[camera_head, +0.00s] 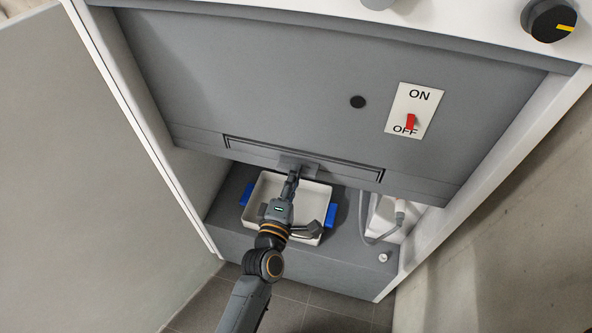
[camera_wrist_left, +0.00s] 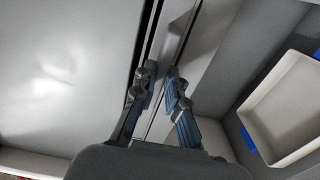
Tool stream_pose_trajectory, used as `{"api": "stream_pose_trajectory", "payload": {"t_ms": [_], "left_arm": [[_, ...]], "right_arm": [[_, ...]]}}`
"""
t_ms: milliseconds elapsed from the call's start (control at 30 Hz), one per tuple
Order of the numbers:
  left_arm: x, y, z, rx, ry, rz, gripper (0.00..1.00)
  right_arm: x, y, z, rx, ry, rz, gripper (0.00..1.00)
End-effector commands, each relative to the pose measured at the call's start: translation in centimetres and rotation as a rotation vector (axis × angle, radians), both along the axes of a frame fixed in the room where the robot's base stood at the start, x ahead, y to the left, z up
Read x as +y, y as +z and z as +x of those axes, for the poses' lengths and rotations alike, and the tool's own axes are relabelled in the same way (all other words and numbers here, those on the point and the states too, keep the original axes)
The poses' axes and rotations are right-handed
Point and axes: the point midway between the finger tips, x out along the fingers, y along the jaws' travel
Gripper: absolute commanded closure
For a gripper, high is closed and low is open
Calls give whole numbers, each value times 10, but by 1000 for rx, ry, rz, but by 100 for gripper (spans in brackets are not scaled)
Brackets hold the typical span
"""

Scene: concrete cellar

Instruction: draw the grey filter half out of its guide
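The grey filter (camera_head: 345,171) shows as a long, low front strip in its dark-edged guide (camera_head: 228,143), at the bottom of the grey cabinet front. It looks about flush with the panel. A small grey tab handle (camera_head: 312,168) stands at its middle. My left gripper (camera_head: 297,172) reaches up to this tab from below. The fingers partly hide the tab. My right gripper is not in view.
A white tray (camera_head: 262,187) with blue handles stands on the grey ledge below the filter, under my left arm. A grey hose (camera_head: 362,215) hangs to its right. A red switch (camera_head: 410,121) sits on the panel. A pale door or wall is at left.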

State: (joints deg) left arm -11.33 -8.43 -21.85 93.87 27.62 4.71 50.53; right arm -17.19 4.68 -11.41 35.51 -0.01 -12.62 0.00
Motion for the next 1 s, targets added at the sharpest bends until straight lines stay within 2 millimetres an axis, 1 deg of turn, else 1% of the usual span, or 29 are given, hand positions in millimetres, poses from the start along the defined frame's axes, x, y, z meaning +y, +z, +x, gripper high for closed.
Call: {"api": "stream_pose_trajectory", "payload": {"t_ms": [367,800,1000], "left_arm": [[1,1,-3,0,0,0,100],[10,1,-31,1,0,1,100],[11,0,-35,-1,0,0,100]], "right_arm": [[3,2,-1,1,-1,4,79],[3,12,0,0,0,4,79],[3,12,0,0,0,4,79]]}}
